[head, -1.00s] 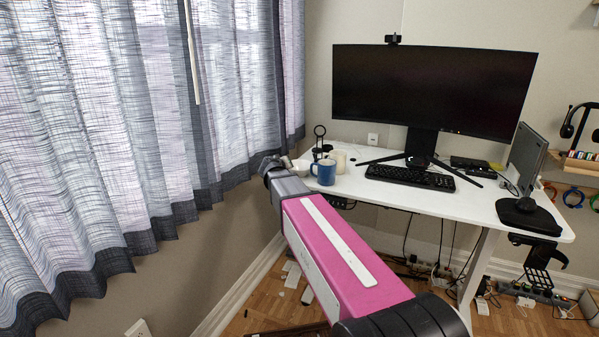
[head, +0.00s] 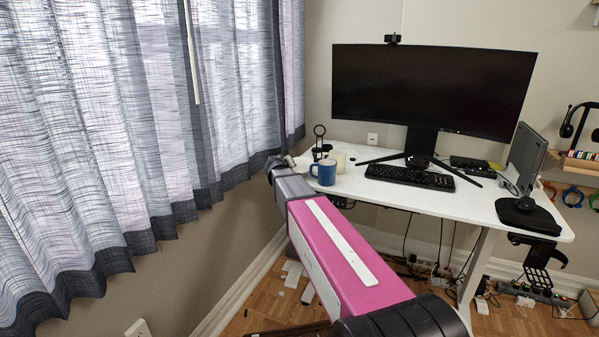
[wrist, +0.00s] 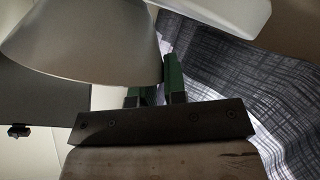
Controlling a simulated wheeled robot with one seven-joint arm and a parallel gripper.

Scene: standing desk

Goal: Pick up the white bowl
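The white bowl fills the upper left of the wrist view (wrist: 85,42), very close, its shaded outer wall facing the camera. My gripper's green fingers (wrist: 160,88) are close together at the bowl's edge. One finger passes behind the wall and the other stands against its right side, so they are shut on the rim. In the head view my gripper (head: 280,163) is at the desk's left end, and only a pale bit of the bowl (head: 302,162) shows behind it. I cannot tell whether the bowl touches the desk.
A blue mug (head: 324,172) stands just right of the gripper, with a cream cup (head: 338,160) and a dark stand (head: 319,145) behind. The keyboard (head: 409,177) and monitor (head: 432,92) are further right. The curtain (head: 130,120) hangs close on the left.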

